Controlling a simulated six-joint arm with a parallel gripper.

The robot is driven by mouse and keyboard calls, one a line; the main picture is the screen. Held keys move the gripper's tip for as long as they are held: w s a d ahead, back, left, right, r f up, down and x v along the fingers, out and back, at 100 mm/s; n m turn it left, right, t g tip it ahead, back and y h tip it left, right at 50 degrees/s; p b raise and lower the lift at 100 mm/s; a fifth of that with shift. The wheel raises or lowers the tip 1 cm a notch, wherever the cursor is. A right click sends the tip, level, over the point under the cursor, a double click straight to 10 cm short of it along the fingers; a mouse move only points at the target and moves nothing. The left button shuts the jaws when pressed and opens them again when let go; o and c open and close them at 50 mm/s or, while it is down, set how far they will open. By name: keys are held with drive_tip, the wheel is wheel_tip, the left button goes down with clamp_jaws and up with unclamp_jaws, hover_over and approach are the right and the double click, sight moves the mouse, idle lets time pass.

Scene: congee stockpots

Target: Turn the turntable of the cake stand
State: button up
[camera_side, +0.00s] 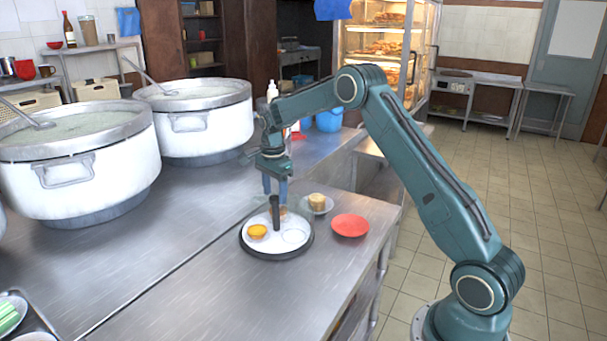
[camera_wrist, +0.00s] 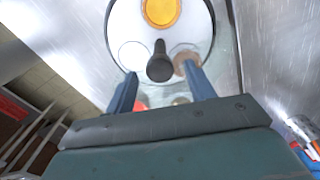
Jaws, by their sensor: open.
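The cake stand's turntable (camera_side: 272,246) is a white round plate with a dark rim, on the steel counter. A black upright post (camera_side: 276,217) rises from it; in the wrist view the post (camera_wrist: 160,64) shows between my finger lines. A yellow-orange tart (camera_side: 257,231) sits on the turntable, and the tart (camera_wrist: 160,11) shows at the top of the wrist view. A brownish round item (camera_wrist: 184,58) lies right of the post there. My gripper (camera_side: 275,194) is open and points down at the post's top. I cannot tell whether the fingers touch the post.
A white plate (camera_side: 327,210) with a bread-like piece and a red plate (camera_side: 350,226) stand right of the turntable, near the counter edge. Large white stockpots (camera_side: 198,135) (camera_side: 110,175) fill the left and back. The counter in front of the turntable (camera_side: 215,300) is clear.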

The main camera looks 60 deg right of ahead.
drive_tip(key=shift+f, duration=0.6)
drive_tip(key=shift+c, duration=0.4)
clamp_jaws()
